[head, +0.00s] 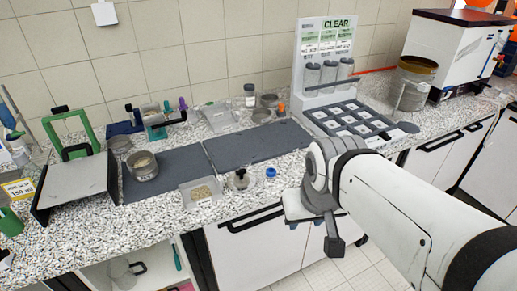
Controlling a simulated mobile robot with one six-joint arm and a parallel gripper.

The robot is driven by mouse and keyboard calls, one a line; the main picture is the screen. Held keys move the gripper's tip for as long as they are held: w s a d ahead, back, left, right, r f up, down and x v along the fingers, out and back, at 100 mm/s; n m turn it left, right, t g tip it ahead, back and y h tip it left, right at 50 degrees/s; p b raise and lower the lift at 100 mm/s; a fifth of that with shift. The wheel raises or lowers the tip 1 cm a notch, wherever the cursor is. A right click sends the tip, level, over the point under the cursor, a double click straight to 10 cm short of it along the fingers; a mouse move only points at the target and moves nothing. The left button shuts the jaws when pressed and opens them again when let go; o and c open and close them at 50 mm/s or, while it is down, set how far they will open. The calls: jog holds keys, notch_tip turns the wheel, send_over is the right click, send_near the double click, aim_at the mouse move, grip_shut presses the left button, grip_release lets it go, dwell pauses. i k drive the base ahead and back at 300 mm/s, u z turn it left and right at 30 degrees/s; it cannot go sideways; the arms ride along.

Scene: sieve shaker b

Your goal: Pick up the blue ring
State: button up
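A small blue object (270,173), which looks like the blue ring, sits on the speckled counter near its front edge, just right of a small round metal item (241,180). It is too small to make out its hole clearly. My gripper (334,245) is at the end of my white arm, in front of the counter and to the right of the blue object, apart from it. The fingers are mostly hidden or too small, so I cannot tell whether they are open or shut.
A clear tray of grains (202,192) lies left of the blue object. Dark mats (258,145) lie behind it. A white CLEAR stand (325,55) and a grid tray (350,118) stand at right. A tilted grey panel (75,185) is at left.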

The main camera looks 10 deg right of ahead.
aim_at(270, 172)
jog(key=i, duration=0.85)
